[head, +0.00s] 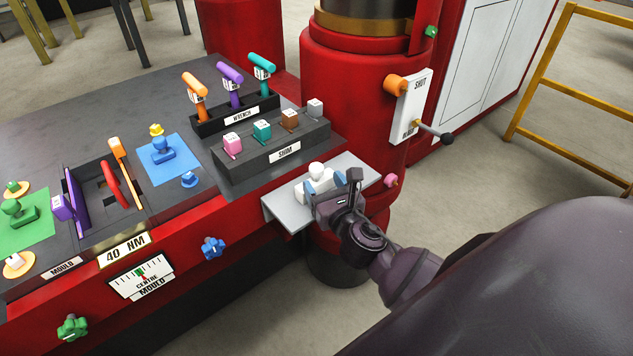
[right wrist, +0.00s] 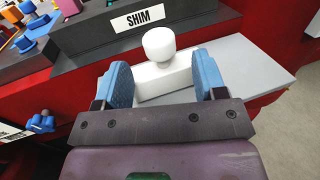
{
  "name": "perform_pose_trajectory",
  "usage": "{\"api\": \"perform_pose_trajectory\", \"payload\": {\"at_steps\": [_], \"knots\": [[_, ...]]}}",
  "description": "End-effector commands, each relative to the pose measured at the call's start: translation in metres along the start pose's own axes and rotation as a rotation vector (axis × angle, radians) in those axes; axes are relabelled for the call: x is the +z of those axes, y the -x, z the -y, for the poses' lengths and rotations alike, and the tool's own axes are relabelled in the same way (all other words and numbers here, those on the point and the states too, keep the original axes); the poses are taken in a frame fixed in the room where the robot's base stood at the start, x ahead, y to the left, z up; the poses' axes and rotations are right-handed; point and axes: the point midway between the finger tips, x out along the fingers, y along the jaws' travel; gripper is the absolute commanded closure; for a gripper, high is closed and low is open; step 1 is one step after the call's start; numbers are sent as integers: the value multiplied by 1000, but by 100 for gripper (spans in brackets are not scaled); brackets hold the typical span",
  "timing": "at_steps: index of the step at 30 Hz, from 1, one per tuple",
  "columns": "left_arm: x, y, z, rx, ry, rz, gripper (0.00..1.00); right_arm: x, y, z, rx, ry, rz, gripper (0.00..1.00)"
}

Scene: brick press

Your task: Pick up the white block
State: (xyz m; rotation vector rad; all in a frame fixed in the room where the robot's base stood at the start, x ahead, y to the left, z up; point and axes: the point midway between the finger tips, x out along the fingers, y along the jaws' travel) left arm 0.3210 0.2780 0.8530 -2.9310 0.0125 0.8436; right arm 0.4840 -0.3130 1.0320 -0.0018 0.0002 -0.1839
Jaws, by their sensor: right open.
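The white block (head: 316,180) has a round knob on top and sits on a light grey shelf (head: 355,168) at the side of the red press. In the right wrist view the white block (right wrist: 163,75) stands upright between the blue finger pads of my right gripper (right wrist: 164,85). In the head view my right gripper (head: 325,182) reaches the block from the front right. My left gripper is not in view.
Behind the shelf is a dark SHIM rack (head: 270,155) with several coloured pieces. A WRENCH rack (head: 236,118) stands behind it. A red column (head: 350,100) with a SHUT lever panel (head: 409,105) rises at the shelf's back right. The shelf (right wrist: 240,65) is clear right of the block.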

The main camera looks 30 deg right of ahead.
Motion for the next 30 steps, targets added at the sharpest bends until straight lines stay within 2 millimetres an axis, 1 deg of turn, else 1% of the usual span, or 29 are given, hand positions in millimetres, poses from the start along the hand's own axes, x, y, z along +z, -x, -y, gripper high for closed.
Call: {"api": "perform_pose_trajectory", "payload": {"at_steps": [3, 6, 9, 12, 18, 20, 30], "knots": [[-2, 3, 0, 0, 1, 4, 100, 5, -18, 0, -1, -2, 1, 35], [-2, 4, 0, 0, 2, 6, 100, 5, -31, 1, -1, -2, 1, 35], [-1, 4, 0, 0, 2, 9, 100, 4, -40, 1, 0, -2, 0, 35], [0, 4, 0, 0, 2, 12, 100, 4, -43, 1, 0, -2, -1, 35], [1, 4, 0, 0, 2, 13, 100, 3, -44, 1, 0, -2, -1, 35], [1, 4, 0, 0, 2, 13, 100, 3, -44, 1, 0, -2, 0, 43], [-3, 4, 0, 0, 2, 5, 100, 3, -43, 1, 0, -2, 0, 95]]}}
